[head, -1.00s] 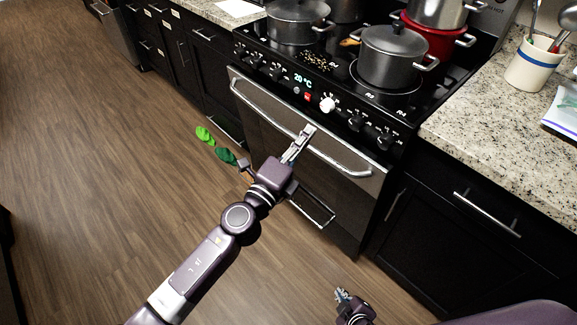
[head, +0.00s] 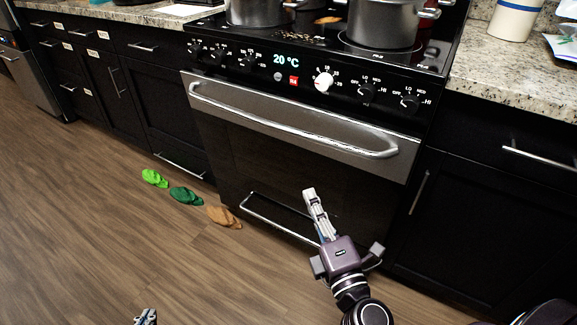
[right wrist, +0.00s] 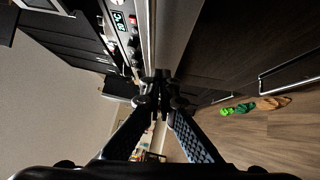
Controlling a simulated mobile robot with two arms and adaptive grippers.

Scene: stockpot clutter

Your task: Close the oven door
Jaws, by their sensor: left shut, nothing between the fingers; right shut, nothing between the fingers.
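The oven door (head: 290,125) has a silver upper band, a long bar handle (head: 290,122) and a dark lower panel. It stands upright under the control panel, about flush with the front; I cannot tell whether a small gap remains. My right gripper (head: 309,195) is shut and empty, pointing up in front of the door's dark panel, below the handle. I cannot tell whether it touches. In the right wrist view its fingers (right wrist: 158,85) meet, with the oven front beyond. My left gripper (head: 146,316) is shut, its tip just showing at the bottom edge, away from the oven.
Pots (head: 385,22) stand on the cooktop. A lower drawer handle (head: 275,220) runs below the door. The wooden floor (head: 70,220) at left is open.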

